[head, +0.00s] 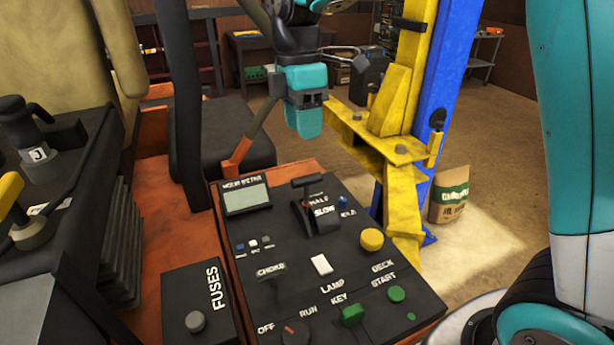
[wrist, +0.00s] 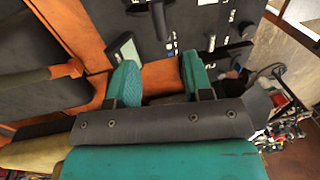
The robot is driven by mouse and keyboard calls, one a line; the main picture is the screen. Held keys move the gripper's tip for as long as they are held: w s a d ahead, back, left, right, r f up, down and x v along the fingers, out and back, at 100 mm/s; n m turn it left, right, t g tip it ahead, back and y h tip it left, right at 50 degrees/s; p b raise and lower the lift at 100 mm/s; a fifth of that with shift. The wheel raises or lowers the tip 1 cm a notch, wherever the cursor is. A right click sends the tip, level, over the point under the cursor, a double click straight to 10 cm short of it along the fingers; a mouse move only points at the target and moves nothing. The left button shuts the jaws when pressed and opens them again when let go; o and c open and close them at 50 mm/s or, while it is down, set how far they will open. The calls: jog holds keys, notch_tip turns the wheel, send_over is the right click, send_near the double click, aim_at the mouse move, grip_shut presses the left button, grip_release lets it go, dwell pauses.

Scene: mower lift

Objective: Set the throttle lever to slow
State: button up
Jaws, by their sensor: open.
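The throttle lever (head: 303,184) is a black lever with a T-shaped handle in a slot on the black control panel (head: 290,285). The lever also shows at the top of the wrist view (wrist: 158,18). My gripper (head: 304,118) hangs above and beyond the panel's far edge, clear of the lever. In the wrist view its teal fingers (wrist: 158,80) are apart with nothing between them. The lever's base is partly hidden.
A yellow lift bracket (head: 385,145) on a blue post (head: 447,70) stands close right of my gripper.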

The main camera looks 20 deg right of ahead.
aim_at(307, 176)
jog(key=f, duration=0.3)
jog(key=s+f+p, duration=0.1)
jog(key=f, duration=0.3)
jog(key=f+p, duration=0.1)
jog(key=f, duration=0.3)
jog(key=shift+s+f, duration=0.25)
jog(key=shift+s, duration=0.15)
grip_shut()
